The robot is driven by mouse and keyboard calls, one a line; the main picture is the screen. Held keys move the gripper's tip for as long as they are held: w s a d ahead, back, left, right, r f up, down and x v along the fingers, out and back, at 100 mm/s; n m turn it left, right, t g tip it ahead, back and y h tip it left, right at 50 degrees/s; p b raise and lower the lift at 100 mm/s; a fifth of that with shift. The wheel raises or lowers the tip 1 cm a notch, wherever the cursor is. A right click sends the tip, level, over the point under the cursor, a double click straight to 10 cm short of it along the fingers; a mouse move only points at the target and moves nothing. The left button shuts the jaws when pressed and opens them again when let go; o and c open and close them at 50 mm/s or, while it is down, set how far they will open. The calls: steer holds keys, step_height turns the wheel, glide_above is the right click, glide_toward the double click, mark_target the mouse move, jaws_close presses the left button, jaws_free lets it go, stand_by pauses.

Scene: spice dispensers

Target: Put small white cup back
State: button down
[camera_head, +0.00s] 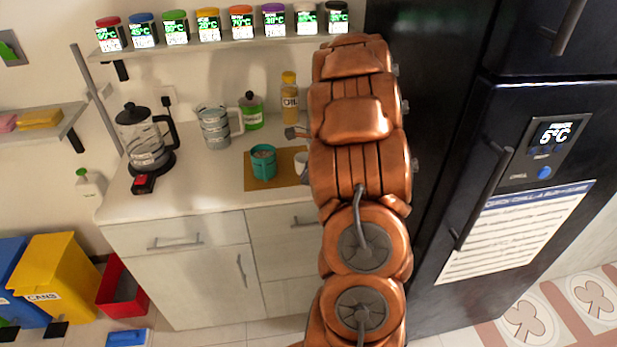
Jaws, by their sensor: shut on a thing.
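A small white cup (300,161) shows in part at the left edge of my copper arm, by the right end of a brown board (256,184) on the counter. My gripper (305,174) is mostly hidden behind my arm; only a small greyish part shows beside the cup. It is shut on the cup. Whether the cup touches the board cannot be told. A teal cup (263,163) stands upright on the board, left of the white cup.
A shelf of spice jars (208,24) hangs above. A dark fridge (545,110) bounds the right.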

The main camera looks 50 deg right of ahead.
mark_target(303, 190)
steer(key=shift+w+d+f, duration=0.15)
steer(key=shift+w+d, duration=0.45)
steer(key=shift+d, duration=0.25)
steer(key=shift+f+p, duration=0.9)
steer(key=shift+f, duration=0.8)
steer(key=shift+f, duration=0.1)
steer(key=c, duration=1.2)
jaws_free()
steer(key=b+v, duration=0.3)
steer(key=v, duration=0.9)
